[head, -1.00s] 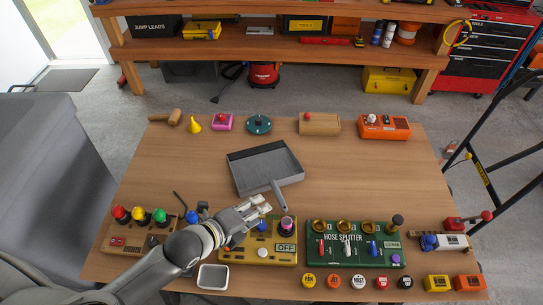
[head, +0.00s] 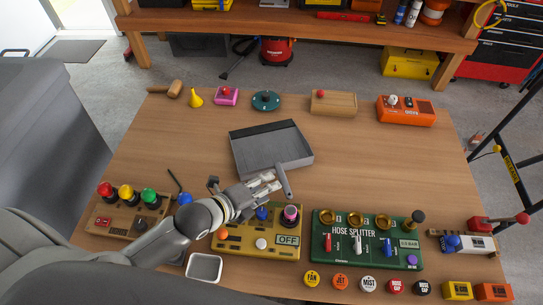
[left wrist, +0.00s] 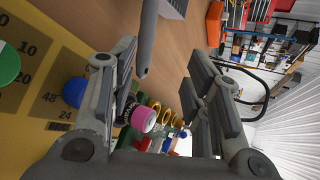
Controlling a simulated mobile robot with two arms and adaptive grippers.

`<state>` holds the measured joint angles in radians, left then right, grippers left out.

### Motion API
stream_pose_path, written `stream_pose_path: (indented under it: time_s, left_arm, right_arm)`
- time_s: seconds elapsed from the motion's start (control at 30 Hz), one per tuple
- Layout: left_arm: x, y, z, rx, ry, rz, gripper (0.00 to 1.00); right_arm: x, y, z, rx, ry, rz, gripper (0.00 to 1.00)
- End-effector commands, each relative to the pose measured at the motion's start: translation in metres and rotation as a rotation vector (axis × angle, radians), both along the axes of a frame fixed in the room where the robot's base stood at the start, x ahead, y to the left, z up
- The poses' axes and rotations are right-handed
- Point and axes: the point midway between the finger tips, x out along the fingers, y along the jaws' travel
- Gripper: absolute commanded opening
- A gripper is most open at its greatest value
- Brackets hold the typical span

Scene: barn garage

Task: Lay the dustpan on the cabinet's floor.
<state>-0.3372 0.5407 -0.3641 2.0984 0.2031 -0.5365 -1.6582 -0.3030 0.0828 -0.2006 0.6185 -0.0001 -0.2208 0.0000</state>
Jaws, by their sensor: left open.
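The grey dustpan (head: 270,150) lies flat on the wooden table, its handle (head: 284,181) pointing toward me and slightly right. My left gripper (head: 269,184) is open just left of the handle, above the yellow control box. In the left wrist view the dustpan handle (left wrist: 147,40) hangs into the gap between the open fingers of the left gripper (left wrist: 163,62), nearer the left finger. Nothing is gripped. My right gripper is in neither view. I cannot identify the cabinet's floor in these views.
A yellow box (head: 258,236) and a green hose splitter panel (head: 366,263) stand near the table's front. A stack-light board (head: 125,213) and a white tray (head: 204,267) lie left. A large grey block (head: 45,125) stands beyond the table's left edge. Bare tabletop (head: 375,165) lies right of the dustpan.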

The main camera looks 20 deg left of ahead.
Motion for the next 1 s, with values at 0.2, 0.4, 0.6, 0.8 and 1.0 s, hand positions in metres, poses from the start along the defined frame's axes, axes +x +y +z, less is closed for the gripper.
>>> stream_pose_path:
  time_s: [0.2,0.4,0.6,0.8,1.0]
  left_arm:
    - [0.002,-0.001,-0.017,0.0,-0.001,0.001,0.44]
    - [0.02,-0.009,-0.027,-0.002,-0.002,0.003,0.44]
    - [0.038,-0.018,-0.04,0.0,0.0,0.001,0.44]
    - [0.045,-0.021,-0.045,0.0,0.0,0.0,0.44]
    - [0.059,-0.022,-0.052,-0.001,0.0,0.002,0.44]
  right_arm:
    - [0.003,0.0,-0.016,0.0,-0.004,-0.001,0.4]
    - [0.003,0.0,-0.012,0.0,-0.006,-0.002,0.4]
    - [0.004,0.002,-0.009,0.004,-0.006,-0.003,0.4]
    - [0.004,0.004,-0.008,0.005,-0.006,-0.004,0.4]
    - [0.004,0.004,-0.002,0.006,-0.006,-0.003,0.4]
